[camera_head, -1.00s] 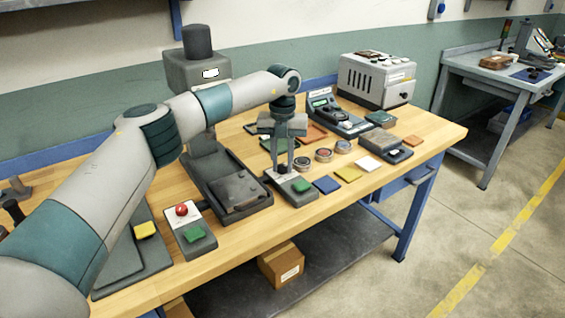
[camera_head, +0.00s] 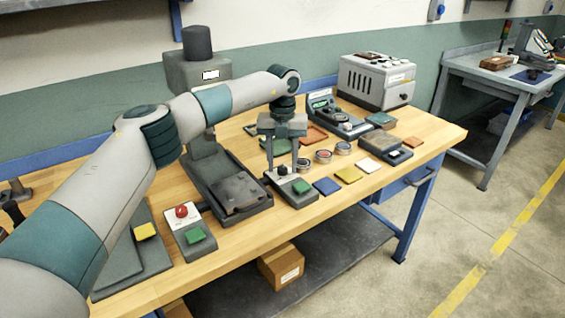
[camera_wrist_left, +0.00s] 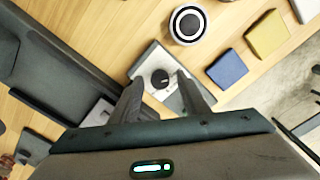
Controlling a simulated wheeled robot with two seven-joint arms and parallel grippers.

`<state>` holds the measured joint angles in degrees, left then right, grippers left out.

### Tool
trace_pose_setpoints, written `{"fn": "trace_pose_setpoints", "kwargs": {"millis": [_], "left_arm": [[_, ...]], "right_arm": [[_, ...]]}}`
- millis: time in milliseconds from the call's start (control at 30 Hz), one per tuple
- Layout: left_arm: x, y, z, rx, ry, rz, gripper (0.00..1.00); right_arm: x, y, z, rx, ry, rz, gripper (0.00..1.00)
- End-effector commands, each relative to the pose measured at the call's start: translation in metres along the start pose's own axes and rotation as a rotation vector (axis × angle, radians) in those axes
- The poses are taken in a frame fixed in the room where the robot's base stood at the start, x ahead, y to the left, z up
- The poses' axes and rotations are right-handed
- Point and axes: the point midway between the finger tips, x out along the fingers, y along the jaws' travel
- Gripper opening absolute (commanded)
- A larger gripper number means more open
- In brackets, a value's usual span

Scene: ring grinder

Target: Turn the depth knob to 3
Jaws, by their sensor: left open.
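The black depth knob (camera_head: 283,170) is small and round and sits on the pale top plate of a grey control box (camera_head: 296,200) at the bench's front. In the left wrist view the knob (camera_wrist_left: 160,78) shows a light mark, but I cannot read any scale around it. My left gripper (camera_head: 282,168) points down over the box with its fingers apart. In the wrist view the knob lies between and just beyond the fingertips (camera_wrist_left: 161,85), with no visible contact. My right gripper is not in view.
The dark grinder machine (camera_head: 228,185) stands left of the box. Several round gauges, including a nearby ring (camera_wrist_left: 188,24), lie behind it. A blue pad (camera_head: 327,186) and a yellow pad (camera_head: 348,175) lie to the right. A red-button box (camera_head: 187,230) is at front left.

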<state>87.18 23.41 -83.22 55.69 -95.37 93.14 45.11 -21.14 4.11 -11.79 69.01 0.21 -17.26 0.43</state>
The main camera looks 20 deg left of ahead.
Motion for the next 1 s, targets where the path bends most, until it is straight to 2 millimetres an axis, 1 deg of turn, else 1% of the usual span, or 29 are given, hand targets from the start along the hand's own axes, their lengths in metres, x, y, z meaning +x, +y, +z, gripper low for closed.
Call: {"fn": "trace_pose_setpoints", "kwargs": {"millis": [167, 267, 367, 500, 800, 1000], "left_arm": [[-0.011, 0.000, 0.000, 0.000, -0.001, -0.001, 0.42], [-0.024, -0.001, 0.000, 0.000, -0.002, -0.002, 0.42], [-0.040, -0.001, 0.001, 0.000, -0.003, -0.001, 0.42], [-0.067, -0.001, 0.001, 0.000, -0.004, -0.001, 0.42], [-0.129, -0.001, 0.001, -0.001, -0.004, -0.001, 0.42], [-0.159, -0.001, 0.001, -0.001, -0.004, -0.002, 0.42]], "right_arm": [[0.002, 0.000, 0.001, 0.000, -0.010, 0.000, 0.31], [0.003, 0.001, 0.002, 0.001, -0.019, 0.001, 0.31], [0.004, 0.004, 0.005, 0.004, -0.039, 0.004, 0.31], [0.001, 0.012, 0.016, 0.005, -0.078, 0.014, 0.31], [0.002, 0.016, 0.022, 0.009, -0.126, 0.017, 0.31], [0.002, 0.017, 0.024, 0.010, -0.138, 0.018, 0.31]]}}
